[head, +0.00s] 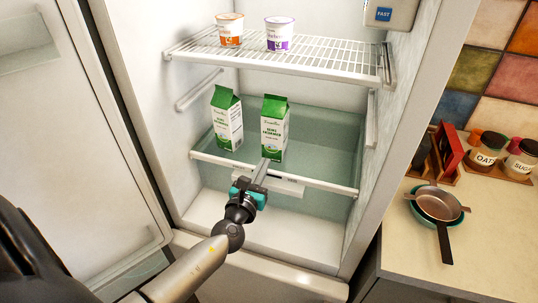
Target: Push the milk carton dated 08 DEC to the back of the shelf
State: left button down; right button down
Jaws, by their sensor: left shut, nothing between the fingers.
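Two green-and-white milk cartons stand upright on the glass shelf (218,160) of the open fridge. The left carton (227,120) stands a little apart from the right carton (273,128). Dates on them are too small to read, so I cannot tell which is dated 08 DEC. My left gripper (262,170) is shut and empty, its fingers at the lower front of the right carton. I cannot tell whether the fingertips touch it. My right gripper is not in view.
A wire shelf (330,67) above holds an orange-marked cup (230,30) and a purple-marked cup (279,34). The fridge door (75,110) stands open at left. A counter at right holds a pan (437,206) and jars (488,150).

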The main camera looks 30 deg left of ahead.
aim_at(273, 148)
pick_arm(q)
jog(key=shift+x, duration=2.35)
